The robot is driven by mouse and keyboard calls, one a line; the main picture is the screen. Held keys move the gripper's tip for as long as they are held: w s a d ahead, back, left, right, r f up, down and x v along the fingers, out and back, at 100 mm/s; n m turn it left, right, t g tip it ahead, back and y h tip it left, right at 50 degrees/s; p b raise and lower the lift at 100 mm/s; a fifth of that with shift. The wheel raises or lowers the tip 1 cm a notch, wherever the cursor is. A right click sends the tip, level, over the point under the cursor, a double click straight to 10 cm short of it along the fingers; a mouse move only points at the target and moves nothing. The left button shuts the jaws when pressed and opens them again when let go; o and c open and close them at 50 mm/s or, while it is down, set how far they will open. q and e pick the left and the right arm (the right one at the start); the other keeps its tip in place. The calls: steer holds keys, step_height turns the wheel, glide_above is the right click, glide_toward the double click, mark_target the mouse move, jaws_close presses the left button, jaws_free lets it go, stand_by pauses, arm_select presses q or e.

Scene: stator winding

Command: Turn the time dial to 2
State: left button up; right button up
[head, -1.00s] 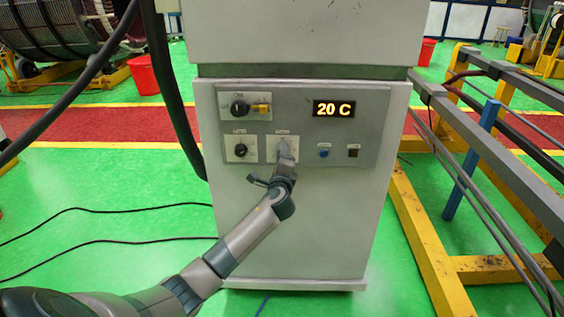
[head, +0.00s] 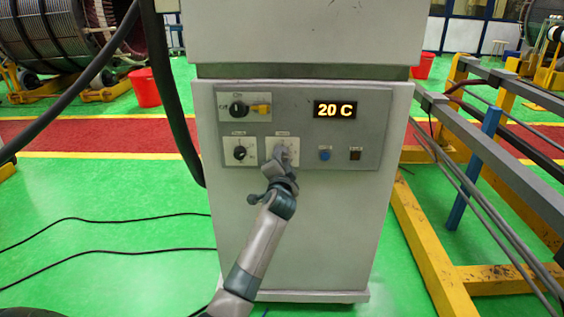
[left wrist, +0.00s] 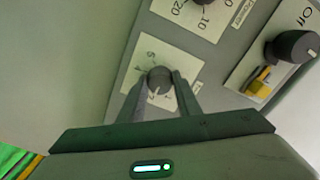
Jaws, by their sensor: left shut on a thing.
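The dial under my left gripper is a small dark round knob (left wrist: 159,76) on a white numbered plate (left wrist: 140,62), in the left wrist view. My left gripper (left wrist: 159,90) is shut on it, one finger on each side. A light mark on the knob points down the picture; the number it meets is too small and partly hidden to read surely. In the head view my left gripper (head: 283,157) reaches the right-hand white plate (head: 270,144) and hides most of this knob. My right gripper is not in view.
A second dial (head: 240,153) sits to the left on the panel (head: 372,135). Above are a black On/Off switch (head: 239,109), a yellow part (head: 262,108) and a "20 C" display (head: 335,110). A blue button (head: 324,155) is to the right.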

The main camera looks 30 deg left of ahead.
arm_select(q)
steer(key=shift+f+n, duration=0.1)
steer(key=shift+n, duration=0.5)
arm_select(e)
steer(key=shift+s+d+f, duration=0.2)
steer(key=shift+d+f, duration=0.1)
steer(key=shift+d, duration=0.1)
arm_select(q)
steer(key=o, duration=1.1)
steer(key=shift+c, duration=0.2)
steer(key=b+v, duration=0.2)
steer(key=v, duration=1.5)
steer(key=shift+s, duration=0.25)
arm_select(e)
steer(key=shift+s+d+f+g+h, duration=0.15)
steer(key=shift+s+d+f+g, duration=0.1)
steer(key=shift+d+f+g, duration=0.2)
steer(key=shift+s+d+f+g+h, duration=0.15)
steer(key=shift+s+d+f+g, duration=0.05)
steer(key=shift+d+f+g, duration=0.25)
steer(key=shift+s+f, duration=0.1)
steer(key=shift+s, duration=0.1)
